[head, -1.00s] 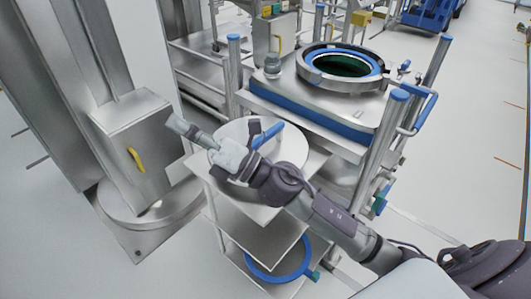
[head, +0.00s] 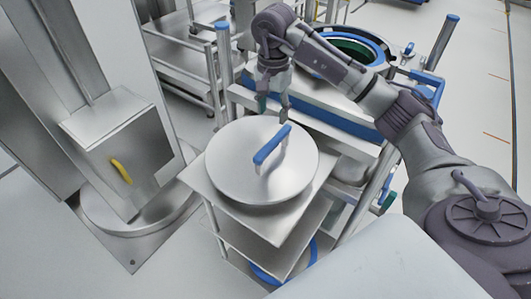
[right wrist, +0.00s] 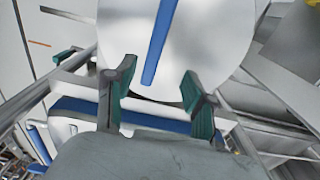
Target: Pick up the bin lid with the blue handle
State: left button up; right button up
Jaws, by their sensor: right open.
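The round metal bin lid (head: 235,170) lies flat on the top shelf of a small metal cart in the head view, its blue handle (head: 272,146) standing up from the middle. My right gripper (head: 273,108) points down, open and empty, above and just beyond the lid's far edge. It is apart from the handle. In the right wrist view the lid (right wrist: 205,50) and its handle (right wrist: 160,40) show beyond my open fingers (right wrist: 158,74). The handle lies roughly in line with the gap between them. My left gripper is not in view.
The cart's top shelf (head: 205,188) surrounds the lid. Behind it stands a frame with blue-capped posts and an open round bin with a blue rim (head: 372,43). A metal column with a yellow handle (head: 121,171) stands at left. A blue ring (head: 268,275) sits lower on the cart.

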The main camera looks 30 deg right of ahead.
jog(key=p, duration=0.1)
send_over(274, 140)
jog(key=f, duration=0.4)
jog(key=shift+s+a+f, duration=0.1)
jog(key=shift+s+f, duration=0.15)
jog(key=shift+f, duration=0.1)
jog(key=shift+w+f, duration=0.2)
jog(key=shift+f, duration=0.25)
jog(key=shift+w+f, duration=0.2)
jog(key=shift+f, duration=0.25)
jog(key=shift+s+f+p, duration=0.15)
jog(key=shift+f+p, duration=0.45)
jog(key=shift+p, duration=0.25)
notch_tip(274, 140, down, 4)
jog(key=shift+r+p, duration=0.25)
jog(key=shift+p, duration=0.5)
jog(key=shift+f, duration=0.25)
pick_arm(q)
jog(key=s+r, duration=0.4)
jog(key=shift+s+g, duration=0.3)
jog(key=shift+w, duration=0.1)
pick_arm(e)
jog(key=shift+f, duration=0.1)
pick_arm(q)
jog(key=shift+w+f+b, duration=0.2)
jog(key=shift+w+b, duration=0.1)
jog(key=shift+b, duration=0.05)
pick_arm(e)
jog(key=shift+f, duration=0.1)
